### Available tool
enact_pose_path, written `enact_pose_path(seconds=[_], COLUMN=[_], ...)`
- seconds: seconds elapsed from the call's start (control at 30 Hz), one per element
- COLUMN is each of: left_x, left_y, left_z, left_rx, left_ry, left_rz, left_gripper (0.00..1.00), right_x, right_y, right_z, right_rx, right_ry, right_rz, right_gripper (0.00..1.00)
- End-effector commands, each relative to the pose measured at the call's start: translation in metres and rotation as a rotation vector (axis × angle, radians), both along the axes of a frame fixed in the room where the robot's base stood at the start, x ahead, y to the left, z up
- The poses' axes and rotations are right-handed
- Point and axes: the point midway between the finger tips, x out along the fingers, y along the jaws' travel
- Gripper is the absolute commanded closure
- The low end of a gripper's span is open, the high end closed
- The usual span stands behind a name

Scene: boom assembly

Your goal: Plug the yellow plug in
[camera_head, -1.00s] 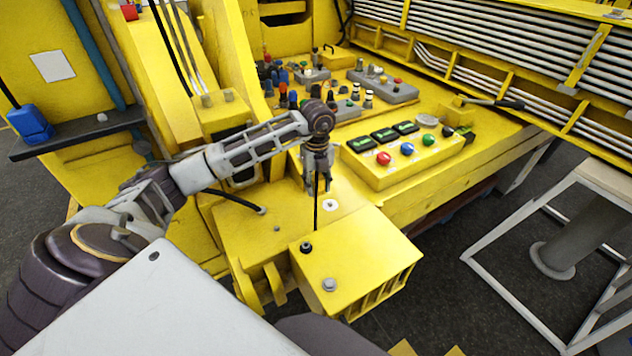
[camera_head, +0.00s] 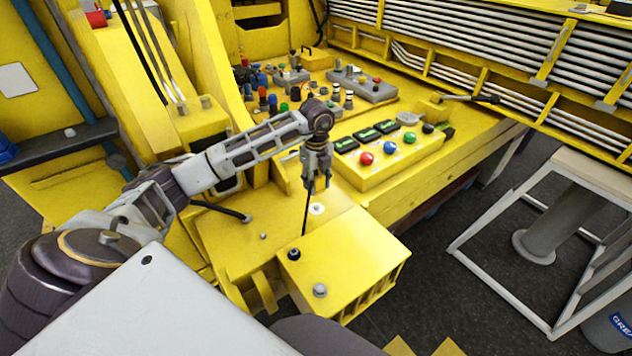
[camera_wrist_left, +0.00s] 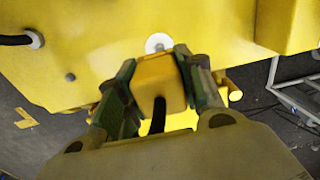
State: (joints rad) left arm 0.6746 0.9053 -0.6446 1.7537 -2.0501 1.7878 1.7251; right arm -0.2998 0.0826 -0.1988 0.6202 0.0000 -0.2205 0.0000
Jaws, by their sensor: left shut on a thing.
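My left gripper (camera_head: 318,184) is shut on the yellow plug, a small block (camera_wrist_left: 159,82) that shows between its fingers in the left wrist view. A black cable leaves the plug. In the head view the plug itself is hard to make out, and the cable (camera_head: 306,212) hangs to a black fitting (camera_head: 293,254) on the yellow box. My right gripper is not in view.
The yellow box (camera_head: 350,255) with a grey bolt (camera_head: 320,290) stands in front of the socket. A button panel (camera_head: 390,160) is behind to the right, with several knobs and switches further back. A metal-framed stool (camera_head: 590,170) stands at the right.

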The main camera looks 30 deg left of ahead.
Motion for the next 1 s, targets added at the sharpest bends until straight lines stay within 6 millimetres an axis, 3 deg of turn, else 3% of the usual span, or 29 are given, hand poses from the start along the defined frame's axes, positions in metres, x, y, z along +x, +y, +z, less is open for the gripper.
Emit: enact_pose_path(seconds=[0.47,1.0], left_x=[0.0,0.0], left_y=[0.0,0.0], left_z=[-0.003,-0.038], left_rx=[0.0,0.0], left_ry=[-0.001,0.0], left_rz=[0.0,0.001], left_gripper=[0.91,0.91], right_x=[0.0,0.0], right_y=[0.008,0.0], right_z=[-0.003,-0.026], right_rx=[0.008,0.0], right_ry=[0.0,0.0], right_rz=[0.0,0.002], right_gripper=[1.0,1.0])
